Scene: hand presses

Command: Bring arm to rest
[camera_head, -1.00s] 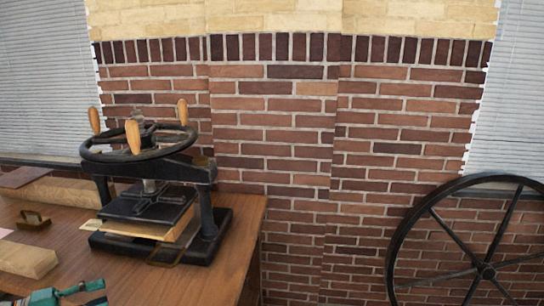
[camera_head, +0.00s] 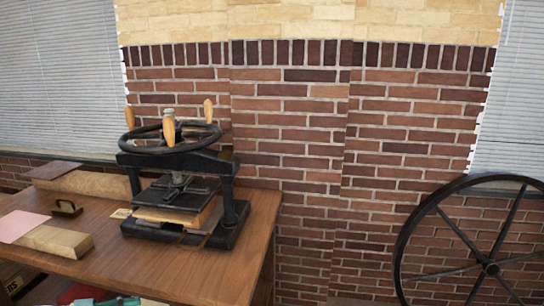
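Neither gripper's fingertips show in the head view. Teal and dark pieces (camera_head: 115,300) are cut off by the bottom edge at the left, in front of the table. I cannot tell whether they are part of my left arm. No part of my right arm shows. The black hand press (camera_head: 185,190) stands on the wooden table, with its handwheel (camera_head: 195,145) and wooden handles on top. A flat board lies under its plate. Nothing of mine touches the press.
The wooden table (camera_head: 155,262) fills the lower left. A wooden block (camera_head: 62,241), a pink sheet (camera_head: 20,226) and a small dark-handled object (camera_head: 67,208) lie on it. A large black spoked wheel (camera_head: 490,270) stands at right before the brick wall (camera_head: 300,150).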

